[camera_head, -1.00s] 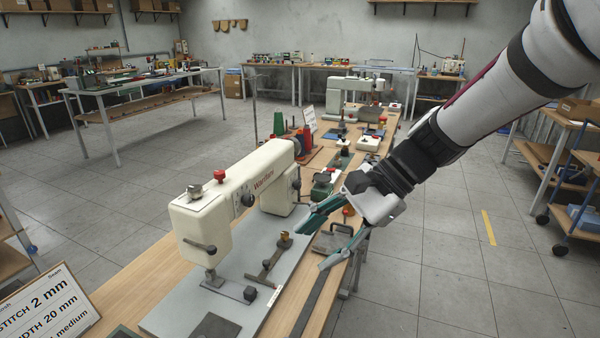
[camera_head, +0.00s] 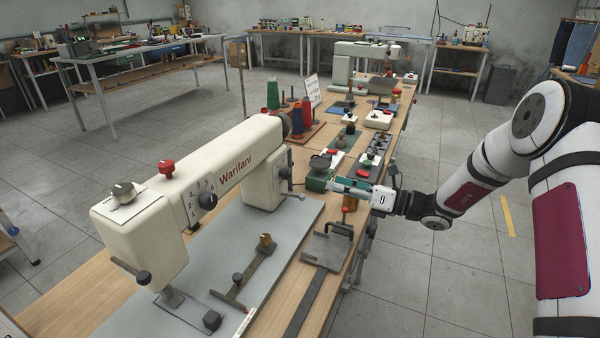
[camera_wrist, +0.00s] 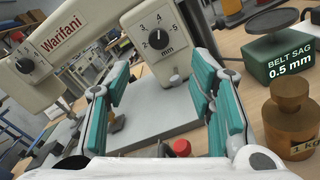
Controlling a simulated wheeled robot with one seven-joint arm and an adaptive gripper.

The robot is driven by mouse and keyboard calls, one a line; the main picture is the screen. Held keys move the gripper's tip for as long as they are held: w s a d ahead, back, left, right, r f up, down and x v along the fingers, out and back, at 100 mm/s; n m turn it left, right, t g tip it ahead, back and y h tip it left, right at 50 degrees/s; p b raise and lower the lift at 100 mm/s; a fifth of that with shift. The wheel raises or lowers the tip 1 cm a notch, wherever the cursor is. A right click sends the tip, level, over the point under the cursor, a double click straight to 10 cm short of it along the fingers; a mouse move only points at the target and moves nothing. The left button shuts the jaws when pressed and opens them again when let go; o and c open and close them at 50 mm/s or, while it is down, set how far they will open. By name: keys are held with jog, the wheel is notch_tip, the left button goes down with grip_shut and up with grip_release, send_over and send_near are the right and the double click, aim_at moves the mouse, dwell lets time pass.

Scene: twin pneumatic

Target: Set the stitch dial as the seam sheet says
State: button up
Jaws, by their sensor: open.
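The cream Warifani sewing machine (camera_head: 195,185) stands on a grey bed plate. In the wrist view, a white dial plate on its upright (camera_wrist: 165,72) carries a dark knob (camera_wrist: 158,39), with 2, 3, 4, 5 and "mm" legible; I cannot tell the pointer's setting. In the head view this knob shows edge-on (camera_head: 285,172) on the upright's right side. My gripper (camera_head: 332,184) is open and empty, to the right of the upright, apart from it. Its teal fingers (camera_wrist: 160,75) frame the upright below the knob.
Another numbered knob (camera_head: 207,200) sits on the machine's arm, with a red knob (camera_head: 166,168) on top. Near my gripper are a green "BELT SAG 0.5 mm" block (camera_wrist: 283,52) and a brass 1 kg weight (camera_wrist: 288,115). Several thread spools (camera_head: 297,115) stand behind.

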aim_at(289, 173)
jog(key=x, duration=1.3)
jog(key=shift+s+a, duration=0.1)
jog(key=shift+a, duration=0.05)
jog(key=c, duration=1.2)
